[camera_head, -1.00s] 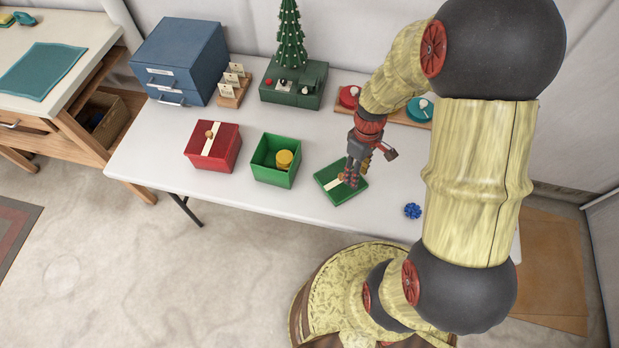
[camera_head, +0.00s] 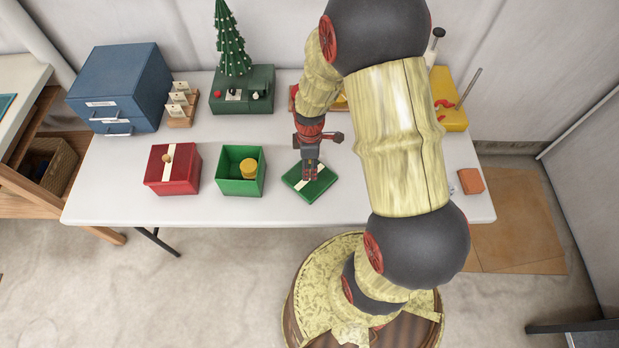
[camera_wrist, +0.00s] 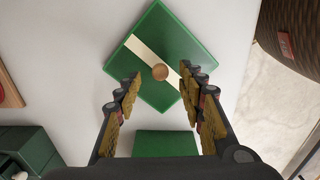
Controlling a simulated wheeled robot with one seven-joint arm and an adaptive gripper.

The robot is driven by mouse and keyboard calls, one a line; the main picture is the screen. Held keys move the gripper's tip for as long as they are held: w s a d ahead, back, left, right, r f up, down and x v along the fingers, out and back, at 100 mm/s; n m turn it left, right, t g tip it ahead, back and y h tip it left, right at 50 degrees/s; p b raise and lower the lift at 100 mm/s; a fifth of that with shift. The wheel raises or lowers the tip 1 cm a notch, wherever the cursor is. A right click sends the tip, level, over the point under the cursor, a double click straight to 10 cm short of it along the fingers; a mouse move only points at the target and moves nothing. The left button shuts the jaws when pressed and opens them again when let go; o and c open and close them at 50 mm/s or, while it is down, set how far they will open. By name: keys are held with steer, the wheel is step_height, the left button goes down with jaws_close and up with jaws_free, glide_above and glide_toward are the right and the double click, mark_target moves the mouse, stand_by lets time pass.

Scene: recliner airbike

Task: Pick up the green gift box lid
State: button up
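The green gift box lid (camera_head: 326,182) lies flat on the white table, right of the open green box (camera_head: 226,187). In the wrist view the lid (camera_wrist: 180,45) has a cream band and a round wooden knob (camera_wrist: 160,72). My gripper (camera_head: 311,178) is above the lid, pointing down. In the wrist view my gripper (camera_wrist: 162,88) is open, with one finger on each side of the knob's line and the knob slightly beyond the fingertips. Nothing is between the fingers. The head view does not show whether the fingers touch the lid.
The green box holds a yellow round thing (camera_head: 249,168). A closed red gift box (camera_head: 172,180) stands left of it. Behind are a small tree on a green base (camera_head: 222,101) and blue drawers (camera_head: 120,85). An orange-red block (camera_head: 471,181) lies at right.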

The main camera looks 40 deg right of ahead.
mark_target(310, 176)
step_height(310, 176, down, 2)
steer(key=shift+f, duration=0.25)
steer(key=shift+r, duration=0.1)
steer(key=shift+c, duration=0.3)
jaws_close()
